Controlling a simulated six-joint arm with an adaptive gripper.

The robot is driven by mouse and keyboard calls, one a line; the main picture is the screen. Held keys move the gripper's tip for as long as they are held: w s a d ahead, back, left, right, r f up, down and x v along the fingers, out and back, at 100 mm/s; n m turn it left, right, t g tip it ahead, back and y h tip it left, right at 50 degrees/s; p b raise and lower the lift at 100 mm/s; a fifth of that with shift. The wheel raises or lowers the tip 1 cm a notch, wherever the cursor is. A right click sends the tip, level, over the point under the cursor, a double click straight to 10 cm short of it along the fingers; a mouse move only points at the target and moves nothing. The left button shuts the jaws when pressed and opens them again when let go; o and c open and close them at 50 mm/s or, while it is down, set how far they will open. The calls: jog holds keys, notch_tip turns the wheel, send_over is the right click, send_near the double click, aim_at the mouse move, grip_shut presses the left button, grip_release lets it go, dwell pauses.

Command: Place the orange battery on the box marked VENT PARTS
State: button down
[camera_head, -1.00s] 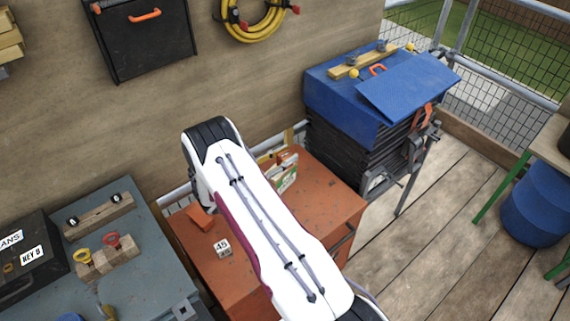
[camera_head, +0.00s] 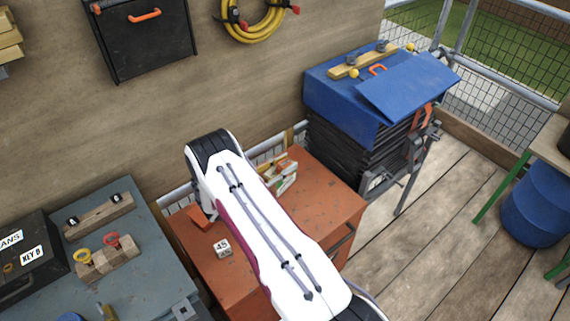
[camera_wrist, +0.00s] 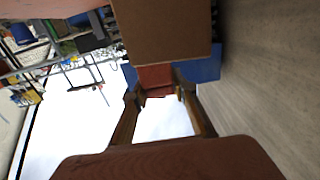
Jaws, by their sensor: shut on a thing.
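My gripper (camera_wrist: 158,92) shows in the wrist view, its two brown fingers closed on a dull red-orange block (camera_wrist: 155,77), which appears to be the orange battery. A large brown boxy shape (camera_wrist: 163,32) lies just beyond the fingertips at the top; I cannot tell whether it touches the block. No VENT PARTS lettering is readable. A small white and green carton (camera_head: 286,178) stands at the back of the orange bench (camera_head: 330,205); I cannot tell whether it is that box.
An orange wedge-like piece (camera_head: 199,217) and a white numbered block (camera_head: 222,248) lie on the bench left of my arm. A blue-topped black stack (camera_head: 345,95) stands behind it on the right. A grey bench (camera_head: 150,240) with a black case (camera_head: 25,255) is at left.

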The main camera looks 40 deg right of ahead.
aim_at(280, 166)
jog(key=shift+f, duration=0.1)
jog(key=c, duration=1.6)
grip_release()
jog(key=shift+a, duration=0.1)
jog(key=shift+a, duration=3.7)
jog(key=shift+w, duration=0.1)
